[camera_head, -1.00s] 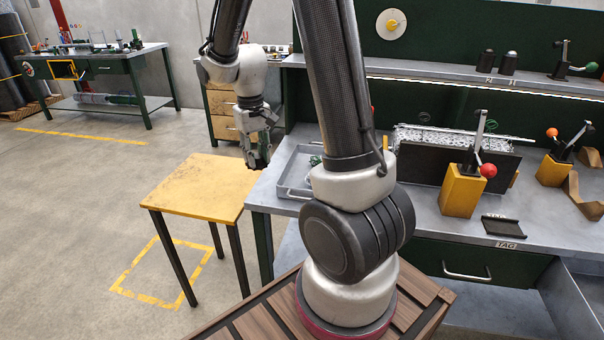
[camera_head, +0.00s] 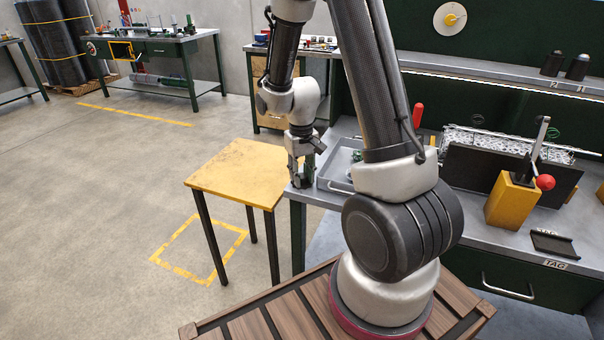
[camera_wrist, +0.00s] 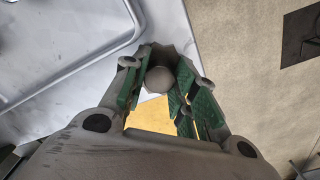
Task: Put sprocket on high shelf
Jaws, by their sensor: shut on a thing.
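My gripper (camera_head: 302,180) is by the left end of the grey workbench, beside the right edge of the yellow table (camera_head: 240,168). In the wrist view its green-padded fingers (camera_wrist: 160,88) are shut on a grey sprocket (camera_wrist: 159,79) with a toothed outline and a round hub. I cannot make out the sprocket in the head view. The high shelf (camera_head: 490,83) is a grey ledge on the green back panel above the bench, at upper right. My arm hides part of the bench.
A grey metal tray (camera_head: 338,172) lies on the bench just right of my gripper; it fills the left of the wrist view. A yellow block with a red-knobbed lever (camera_head: 512,200) stands on the bench. Floor at left is clear.

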